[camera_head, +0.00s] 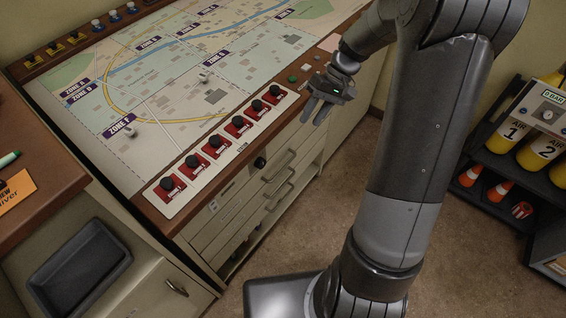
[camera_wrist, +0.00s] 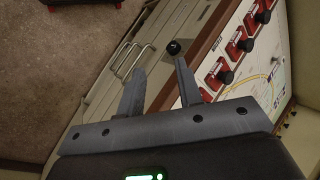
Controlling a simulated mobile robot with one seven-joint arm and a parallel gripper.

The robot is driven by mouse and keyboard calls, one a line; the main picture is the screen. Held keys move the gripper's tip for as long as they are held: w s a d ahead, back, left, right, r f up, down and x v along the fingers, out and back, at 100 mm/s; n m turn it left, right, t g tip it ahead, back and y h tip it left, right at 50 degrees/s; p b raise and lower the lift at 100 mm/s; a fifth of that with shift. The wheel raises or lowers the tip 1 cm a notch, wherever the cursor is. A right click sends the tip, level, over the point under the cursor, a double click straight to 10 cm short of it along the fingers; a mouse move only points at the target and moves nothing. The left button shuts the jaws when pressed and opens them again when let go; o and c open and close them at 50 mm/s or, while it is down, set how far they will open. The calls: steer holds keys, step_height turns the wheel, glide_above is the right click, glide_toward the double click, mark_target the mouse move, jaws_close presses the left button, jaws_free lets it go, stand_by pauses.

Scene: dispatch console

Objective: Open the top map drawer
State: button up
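The map console (camera_head: 190,225) has a stack of pale drawer fronts under its wooden edge. The upper drawer front (camera_head: 222,206) sits flush with the others, with bar handles (camera_head: 277,172) on the fronts. A round black knob (camera_head: 260,162) sits just above the handles; it also shows in the wrist view (camera_wrist: 174,47). My gripper (camera_head: 311,118) is open and empty, above and to the right of the handles, near the console's front edge. In the wrist view my gripper's fingers (camera_wrist: 158,85) are spread, apart from the knob and handles (camera_wrist: 125,57).
Red switches with black knobs (camera_head: 205,160) line the console's front top edge. Yellow air cylinders (camera_head: 505,135) and orange cones (camera_head: 470,175) stand on a rack at right. Brown floor (camera_head: 300,235) in front is clear.

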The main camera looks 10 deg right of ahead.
steer(key=w+d+f+g+y, duration=0.1)
steer(key=w+f+y, duration=0.2)
steer(key=f, duration=0.6)
steer(key=w+d+f+y, duration=0.1)
steer(key=w+f+y, duration=0.25)
steer(key=f, duration=0.55)
steer(key=m+t+y, duration=0.1)
steer(key=t+y, duration=0.3)
steer(key=y, duration=0.3)
glide_toward(284, 167)
steer(key=a, duration=1)
steer(key=shift+s+r, duration=0.1)
steer(key=shift+r, duration=0.25)
steer(key=shift+c, duration=0.5)
jaws_close()
